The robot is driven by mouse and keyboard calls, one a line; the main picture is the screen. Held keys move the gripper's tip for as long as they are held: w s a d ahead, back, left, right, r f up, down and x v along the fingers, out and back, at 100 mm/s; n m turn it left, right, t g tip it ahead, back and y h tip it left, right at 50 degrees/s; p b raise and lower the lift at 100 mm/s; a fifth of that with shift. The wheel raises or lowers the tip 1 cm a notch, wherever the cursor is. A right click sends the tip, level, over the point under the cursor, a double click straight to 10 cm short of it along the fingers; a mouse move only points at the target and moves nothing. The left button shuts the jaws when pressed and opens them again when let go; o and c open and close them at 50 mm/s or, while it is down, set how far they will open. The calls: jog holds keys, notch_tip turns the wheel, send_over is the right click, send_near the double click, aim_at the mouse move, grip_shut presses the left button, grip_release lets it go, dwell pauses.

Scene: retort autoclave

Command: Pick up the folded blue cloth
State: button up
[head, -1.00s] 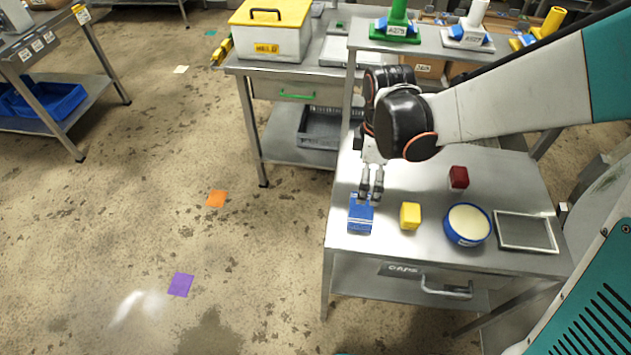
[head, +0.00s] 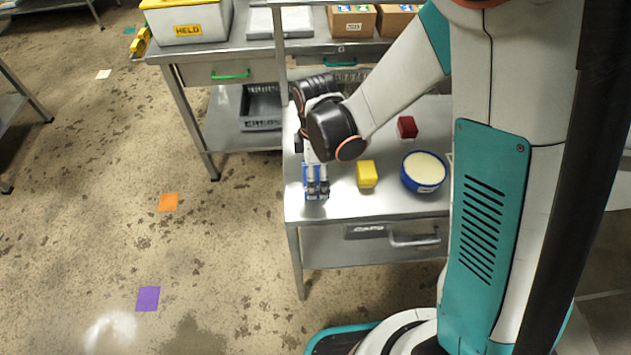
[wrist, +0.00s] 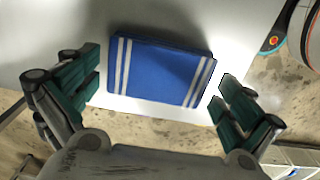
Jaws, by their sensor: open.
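The folded blue cloth (wrist: 160,75) lies flat on the steel table top, with white stripes near both ends. In the head view the cloth (head: 315,171) is mostly hidden behind my gripper (head: 317,188). In the wrist view my gripper (wrist: 155,92) is open, its teal-padded fingers to the left and right of the cloth. The cloth lies between and a little beyond the fingertips, and nothing is held. I cannot tell the exact height of the fingertips above the table.
On the same table (head: 345,205) stand a yellow block (head: 366,174), a blue-rimmed round tub (head: 424,172) and a dark red block (head: 407,127), all right of the cloth. A drawer with a handle (head: 414,240) is below. A second table with a yellow-lidded box (head: 190,20) stands behind.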

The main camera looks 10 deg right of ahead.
jog(key=shift+f, duration=0.1)
jog(key=shift+c, duration=0.6)
jog(key=c, duration=0.6)
notch_tip(320, 180, up, 20)
jog(key=p, duration=1.4)
